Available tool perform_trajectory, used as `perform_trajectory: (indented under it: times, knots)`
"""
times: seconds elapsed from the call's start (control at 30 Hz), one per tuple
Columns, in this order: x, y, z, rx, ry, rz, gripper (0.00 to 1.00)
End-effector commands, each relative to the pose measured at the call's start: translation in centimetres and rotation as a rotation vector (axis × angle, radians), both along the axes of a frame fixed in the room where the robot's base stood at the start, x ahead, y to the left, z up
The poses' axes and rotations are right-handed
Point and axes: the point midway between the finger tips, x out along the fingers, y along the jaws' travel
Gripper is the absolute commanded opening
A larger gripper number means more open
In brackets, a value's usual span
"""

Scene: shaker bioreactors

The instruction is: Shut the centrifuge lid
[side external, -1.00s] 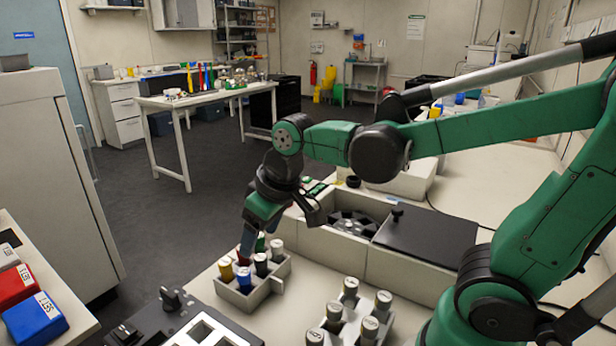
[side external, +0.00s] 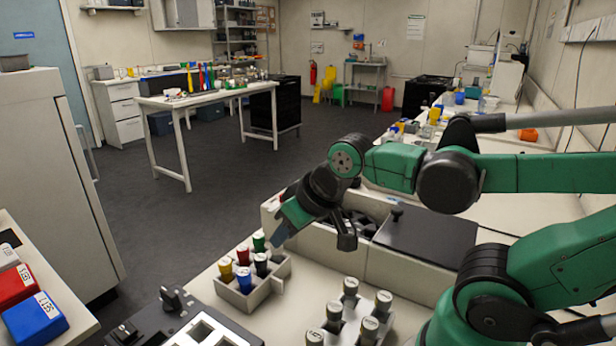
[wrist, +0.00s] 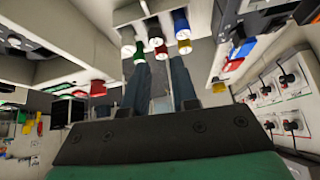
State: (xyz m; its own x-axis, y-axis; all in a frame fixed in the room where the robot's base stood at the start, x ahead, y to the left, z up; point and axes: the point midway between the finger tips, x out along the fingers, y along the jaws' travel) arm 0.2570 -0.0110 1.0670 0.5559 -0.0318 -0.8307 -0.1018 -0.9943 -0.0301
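The centrifuge (side external: 378,262) is a long white box in the middle of the side view. Its dark lid (side external: 428,240), with a black knob (side external: 396,213), lies flat on the right part. The round rotor chamber left of it is uncovered, with part of the rotor (side external: 362,223) visible and part hidden behind my gripper. My gripper (side external: 276,240) is in front of the centrifuge's left end, tilted down and left, above and beside the tube rack. In the wrist view its two fingers (wrist: 160,68) stand apart with nothing held between them.
A white rack (side external: 262,292) holds several colour-capped tubes just below my gripper; these tubes (wrist: 158,45) also show ahead of the fingers in the wrist view. Grey-capped tubes (side external: 350,287) stand at the front. A dark device (side external: 180,318) sits front left. Bench space behind the lid is clear.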

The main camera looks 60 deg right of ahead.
Motion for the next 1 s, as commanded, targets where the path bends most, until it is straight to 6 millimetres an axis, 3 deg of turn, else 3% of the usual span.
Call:
perform_trajectory:
  times: [0.03, 0.07, 0.17, 0.3, 0.4, 0.53, 0.7, 0.87, 1.0]
  knots:
    - [0.1, -1.3, 0.4, 0.026, 0.027, -0.103, 0.07]
    - [0.0, -2.3, 0.7, 0.049, 0.048, -0.190, 0.00]
    - [-0.7, -6.7, 1.9, 0.145, 0.127, -0.587, 0.00]
    - [-3.6, -13.5, 4.1, 0.267, 0.198, -1.282, 0.00]
    - [-6.4, -17.3, 5.6, 0.313, 0.197, -1.752, 0.00]
    - [-9.8, -20.4, 7.1, 0.323, 0.156, -2.223, 0.00]
    - [-12.0, -21.9, 8.1, 0.305, 0.106, -2.520, 0.00]
    - [-12.6, -22.2, 7.2, 0.302, 0.097, -2.558, 0.00]
    - [-13.2, -22.5, 5.1, 0.303, 0.097, -2.556, 0.00]
